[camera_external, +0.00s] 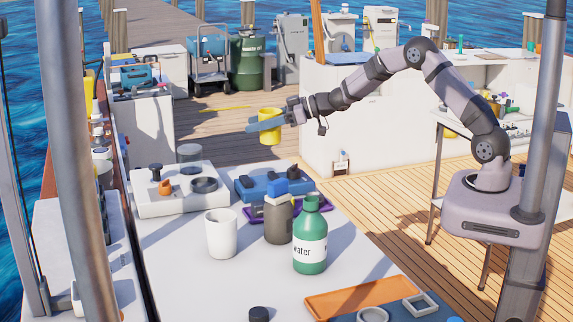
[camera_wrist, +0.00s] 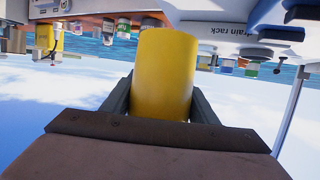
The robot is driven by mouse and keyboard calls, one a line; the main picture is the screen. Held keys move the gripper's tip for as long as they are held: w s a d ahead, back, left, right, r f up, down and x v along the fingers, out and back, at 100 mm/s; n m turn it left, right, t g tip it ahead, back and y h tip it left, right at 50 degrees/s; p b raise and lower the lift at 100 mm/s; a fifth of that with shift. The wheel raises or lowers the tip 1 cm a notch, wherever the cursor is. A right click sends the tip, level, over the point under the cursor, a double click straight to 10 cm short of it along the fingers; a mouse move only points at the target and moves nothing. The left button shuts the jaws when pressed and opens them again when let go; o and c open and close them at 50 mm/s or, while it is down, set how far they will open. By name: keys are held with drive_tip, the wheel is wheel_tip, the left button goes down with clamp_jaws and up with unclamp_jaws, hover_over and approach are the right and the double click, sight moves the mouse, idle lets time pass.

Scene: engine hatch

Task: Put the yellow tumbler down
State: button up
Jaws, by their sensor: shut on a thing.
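The yellow tumbler (camera_external: 270,129) is held in the air by my gripper (camera_external: 266,125), above the far end of the white worktop (camera_external: 170,238) in the external view. The gripper's fingers lie on either side of the tumbler. In the wrist view the yellow tumbler (camera_wrist: 165,75) fills the middle between the two dark fingers (camera_wrist: 160,105), and the picture looks upside down. I cannot tell whether the tumbler is exactly upright.
The worktop's left front is clear.

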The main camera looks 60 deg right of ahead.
drive_tip(key=shift+r, duration=0.6)
drive_tip(key=s+a+n+g+y+b, duration=0.2)
drive_tip(key=s+a+n+g+y, duration=0.15)
drive_tip(key=a, duration=1.45)
drive_tip(key=s+a+n+g+y+b, duration=0.1)
drive_tip(key=s+a+n+g+y, duration=0.2)
drive_tip(key=a, duration=1.6)
drive_tip(key=shift+n+t, duration=0.25)
drive_tip(key=shift+t, duration=0.3)
drive_tip(key=shift+w+d+f+b, duration=0.1)
drive_tip(key=shift+w+f, duration=0.1)
drive_tip(key=shift+f, duration=1.45)
drive_tip(key=shift+w+d+f+b, duration=0.1)
drive_tip(key=shift+w+f, duration=0.05)
drive_tip(key=shift+f, duration=1.45)
drive_tip(key=shift+w+f+b, duration=0.1)
drive_tip(key=shift+w+f, duration=0.1)
drive_tip(key=shift+f, duration=1.45)
drive_tip(key=shift+f, duration=0.1)
drive_tip(key=o, duration=1.1)
